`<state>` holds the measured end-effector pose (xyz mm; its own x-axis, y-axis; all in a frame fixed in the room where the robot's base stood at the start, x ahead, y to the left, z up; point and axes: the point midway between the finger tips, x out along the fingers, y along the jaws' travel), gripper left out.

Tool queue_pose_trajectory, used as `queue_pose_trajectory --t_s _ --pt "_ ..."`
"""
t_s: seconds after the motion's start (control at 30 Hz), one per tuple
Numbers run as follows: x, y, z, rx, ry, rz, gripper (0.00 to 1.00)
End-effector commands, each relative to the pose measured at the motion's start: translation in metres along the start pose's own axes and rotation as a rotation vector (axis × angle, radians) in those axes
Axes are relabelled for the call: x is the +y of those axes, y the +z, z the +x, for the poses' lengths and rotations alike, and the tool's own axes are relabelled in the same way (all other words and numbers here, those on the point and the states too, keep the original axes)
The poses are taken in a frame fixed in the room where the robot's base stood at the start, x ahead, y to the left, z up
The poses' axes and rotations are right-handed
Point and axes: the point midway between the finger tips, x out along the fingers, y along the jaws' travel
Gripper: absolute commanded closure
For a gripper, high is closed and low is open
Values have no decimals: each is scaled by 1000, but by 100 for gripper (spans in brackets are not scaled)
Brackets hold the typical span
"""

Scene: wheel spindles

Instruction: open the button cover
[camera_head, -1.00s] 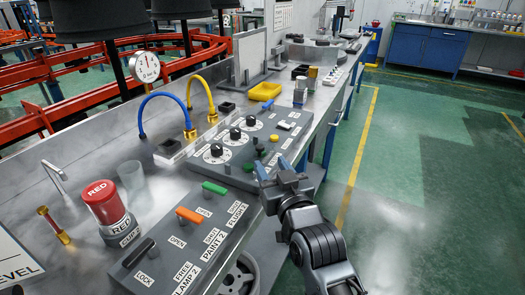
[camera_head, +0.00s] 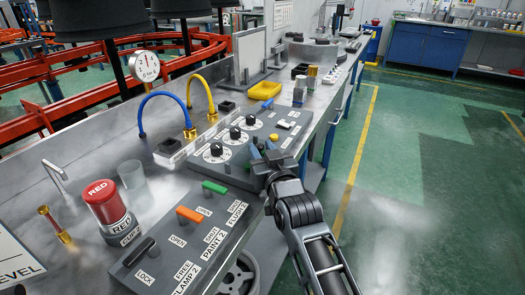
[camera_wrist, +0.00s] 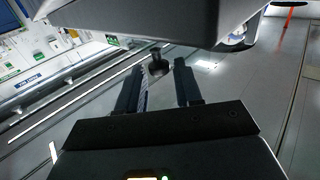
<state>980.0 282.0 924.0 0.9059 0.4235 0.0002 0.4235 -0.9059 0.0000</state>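My gripper (camera_head: 264,152) is over the right edge of the grey control panel (camera_head: 222,170), close to a small yellow button (camera_head: 274,138). The wrist view shows its two fingers (camera_wrist: 161,82) apart, with a dark knob-like piece (camera_wrist: 158,62) between or just beyond their tips; contact cannot be told. No button cover can be made out for certain. A small white part (camera_head: 286,124) sits at the panel's far right, apart from my gripper. My gripper hides part of the panel's right edge.
Three dials (camera_head: 235,133) stand left of my gripper. Green (camera_head: 214,187) and orange (camera_head: 190,214) handles are on the nearer panel. Blue (camera_head: 143,112) and yellow (camera_head: 202,92) hoses arch behind. Floor space (camera_head: 420,150) at the right is open.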

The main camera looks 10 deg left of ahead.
Motion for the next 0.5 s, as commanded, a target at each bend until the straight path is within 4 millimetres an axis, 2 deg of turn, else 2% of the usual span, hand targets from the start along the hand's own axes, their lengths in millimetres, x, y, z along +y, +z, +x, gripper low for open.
queue_pose_trajectory --t_s 0.03,0.33,0.5 --pt "0 0 0 0 0 0 70" --pt "0 0 0 0 0 0 99" --pt "0 0 0 0 0 0 100"
